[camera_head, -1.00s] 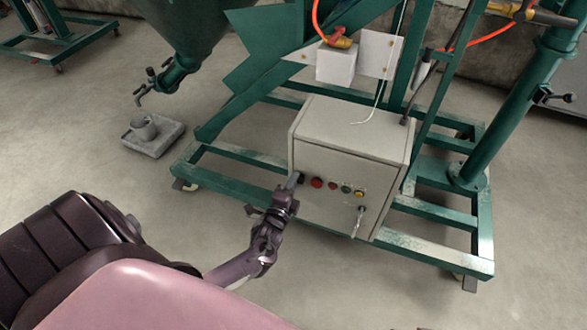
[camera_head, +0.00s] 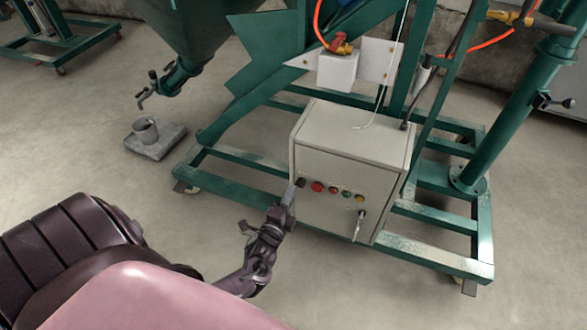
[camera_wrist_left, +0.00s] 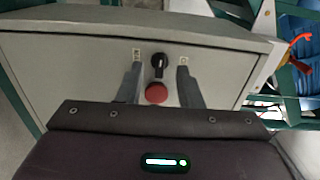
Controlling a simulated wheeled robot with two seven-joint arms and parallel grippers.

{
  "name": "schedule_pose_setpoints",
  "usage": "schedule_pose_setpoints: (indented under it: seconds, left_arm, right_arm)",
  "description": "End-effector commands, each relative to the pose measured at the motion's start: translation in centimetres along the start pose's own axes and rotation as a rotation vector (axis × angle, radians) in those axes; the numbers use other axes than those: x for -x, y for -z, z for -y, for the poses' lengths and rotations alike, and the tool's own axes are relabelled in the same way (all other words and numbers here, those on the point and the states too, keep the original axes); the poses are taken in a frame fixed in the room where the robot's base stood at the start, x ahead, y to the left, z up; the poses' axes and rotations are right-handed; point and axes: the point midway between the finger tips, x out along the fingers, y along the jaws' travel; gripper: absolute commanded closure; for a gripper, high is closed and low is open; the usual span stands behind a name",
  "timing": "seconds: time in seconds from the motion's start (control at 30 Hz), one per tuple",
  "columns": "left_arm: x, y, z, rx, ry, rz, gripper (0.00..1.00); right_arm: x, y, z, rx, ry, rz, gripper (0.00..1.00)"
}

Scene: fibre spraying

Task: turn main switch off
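The main switch, a black rotary knob (camera_head: 300,182), is at the left end of a row of controls on the grey control box (camera_head: 345,165). In the left wrist view the knob (camera_wrist_left: 159,62) lies between the two finger outlines, its grip bar roughly upright in the picture. My left gripper (camera_head: 288,194) is just in front of and below the knob. In the wrist view its fingers (camera_wrist_left: 159,72) are spread, one each side of the knob, and appear not to touch it. My right gripper is in neither view.
A red button (camera_head: 318,187) sits beside the knob, with smaller coloured buttons (camera_head: 347,193) further right. A key-like handle (camera_head: 359,225) sticks out lower on the box. A green frame (camera_head: 440,255) surrounds the box. The floor in front is clear.

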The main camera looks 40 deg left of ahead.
Motion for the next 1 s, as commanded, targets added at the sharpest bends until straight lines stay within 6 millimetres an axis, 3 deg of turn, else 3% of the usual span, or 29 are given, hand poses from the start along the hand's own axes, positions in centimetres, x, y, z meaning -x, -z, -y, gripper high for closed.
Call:
schedule_pose_setpoints:
  seconds: [0.1,0.27,0.87,1.0]
  left_arm:
    - [2.0,0.1,0.1,0.002,-0.003,-0.001,0.67]
    - [3.4,0.1,0.0,0.002,-0.001,-0.001,0.67]
    - [3.6,0.1,0.0,0.008,-0.004,-0.001,0.67]
    - [3.9,1.3,-0.5,0.125,-0.088,0.006,0.67]
  right_arm:
    - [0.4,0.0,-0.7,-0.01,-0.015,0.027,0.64]
    - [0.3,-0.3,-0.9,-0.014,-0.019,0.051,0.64]
    - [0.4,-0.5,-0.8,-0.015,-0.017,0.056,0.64]
    - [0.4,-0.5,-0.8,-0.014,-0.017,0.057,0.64]
